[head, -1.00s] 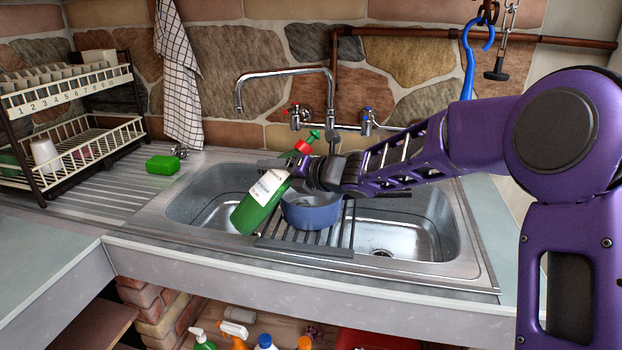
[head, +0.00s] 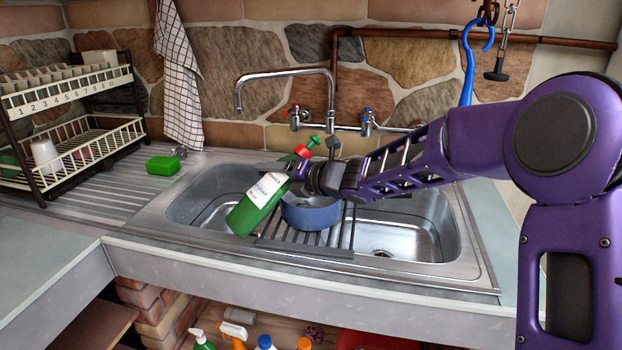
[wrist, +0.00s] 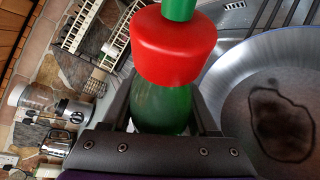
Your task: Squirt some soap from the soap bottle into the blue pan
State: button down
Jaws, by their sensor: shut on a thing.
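The green soap bottle (head: 258,206) has a white label, a red collar and a green pump top. The blue pan (head: 312,214) sits on the dark rack over the sink, behind and right of the bottle. The wrist view shows the pan's inside (wrist: 260,80) with a dark patch on its bottom.
The dark slatted rack (head: 300,246) spans the middle of the sink. The tap (head: 285,75) rises behind it. A green sponge (head: 163,165) lies on the drainboard at left, by a dish rack (head: 75,150). The right basin (head: 405,235) is empty.

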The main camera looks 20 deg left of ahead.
jog(key=shift+a+f, duration=0.1)
dwell(0.6)
jog(key=shift+s+a+r+m+y+p, duration=0.15)
jog(key=shift+s+r+m+y+p, duration=0.1)
jog(key=shift+r+m+p, duration=0.25)
jog(key=shift+s+a+r+m+y+p, duration=0.1)
jog(key=shift+a+r+m+y+p, duration=0.15)
jog(key=shift+p, duration=0.4)
dwell(1.3)
jog(key=shift+s+a+f+m+y, duration=0.1)
jog(key=shift+s+f+m+y, duration=0.1)
jog(key=shift+f+m, duration=0.2)
jog(key=shift+s+f+m+y, duration=0.1)
jog(key=shift+f+m+y, duration=0.1)
jog(key=shift+f+m, duration=0.15)
dwell(1.8)
jog(key=shift+s+a+r+m+y+b, duration=0.15)
jog(key=shift+s+a+m+y+b, duration=0.2)
jog(key=shift+m, duration=0.25)
dwell(1.7)
